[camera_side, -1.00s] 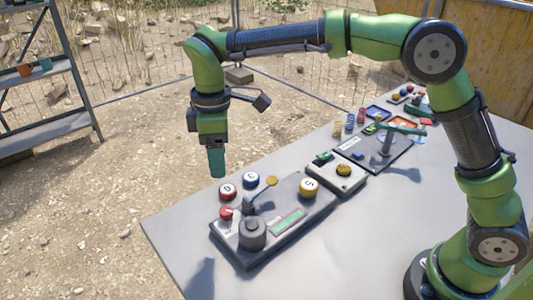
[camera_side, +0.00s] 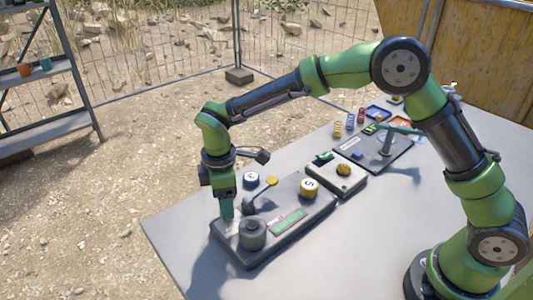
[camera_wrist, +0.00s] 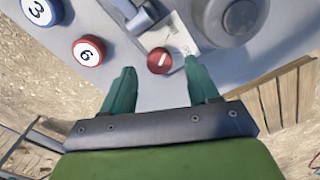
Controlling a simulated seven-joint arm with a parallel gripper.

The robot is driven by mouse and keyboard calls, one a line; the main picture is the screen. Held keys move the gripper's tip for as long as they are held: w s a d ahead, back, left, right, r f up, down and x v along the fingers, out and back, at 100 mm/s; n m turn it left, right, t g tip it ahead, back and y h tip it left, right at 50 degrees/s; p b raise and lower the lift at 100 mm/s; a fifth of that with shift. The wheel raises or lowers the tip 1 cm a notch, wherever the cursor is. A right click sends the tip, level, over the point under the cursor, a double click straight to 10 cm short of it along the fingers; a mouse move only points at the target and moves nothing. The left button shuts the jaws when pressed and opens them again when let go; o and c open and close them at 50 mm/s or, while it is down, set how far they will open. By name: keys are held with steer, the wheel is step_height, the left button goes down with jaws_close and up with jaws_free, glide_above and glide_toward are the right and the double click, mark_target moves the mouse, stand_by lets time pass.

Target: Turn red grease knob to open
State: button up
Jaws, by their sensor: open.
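The red grease knob (camera_wrist: 159,61) is a small round red knob with a pale line across its top, on the grey control panel (camera_side: 290,240). In the wrist view it lies just beyond and between the two green fingertips of my gripper (camera_wrist: 161,82). The fingers are apart with nothing between them, and I see no clear contact with the knob. In the side view my gripper (camera_side: 227,213) points down at the panel's left end and hides the red knob.
A grey cylinder (camera_side: 252,234) stands close right of my gripper, with a yellow-tipped lever (camera_side: 271,181) behind. The front table (camera_side: 180,240) is clear.

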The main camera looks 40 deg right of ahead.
steer(key=shift+f, duration=1.15)
steer(key=c, duration=1)
steer(key=shift+c, duration=0.2)
steer(key=shift+m, duration=0.3)
steer(key=m, duration=1.1)
steer(key=shift+m, duration=0.3)
